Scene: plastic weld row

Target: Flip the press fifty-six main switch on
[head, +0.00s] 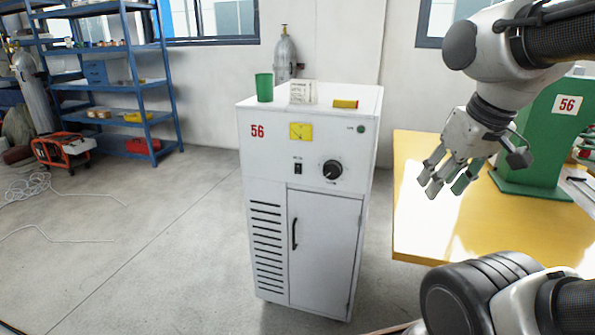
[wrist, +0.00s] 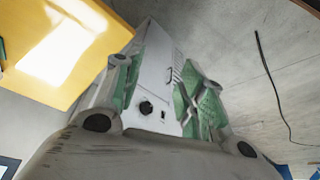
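A white cabinet marked 56 (head: 262,160) stands on the floor in the middle of the head view. Its small black rocker switch (head: 298,168) sits on the upper front panel, left of a round black knob (head: 333,170). The switch's position is too small to tell. In the wrist view, the switch (wrist: 164,115) and knob (wrist: 146,107) show between my fingers. My gripper (head: 441,181) is open and empty, to the right of the cabinet and above the yellow table, apart from the switch. Its green-padded fingers (wrist: 157,75) are spread.
A green cup (head: 264,88) and a yellow-red cylinder (head: 345,104) rest on top. A yellow table (head: 420,225) with a green press (head: 545,140) stands right. Floor before the cabinet's left is clear.

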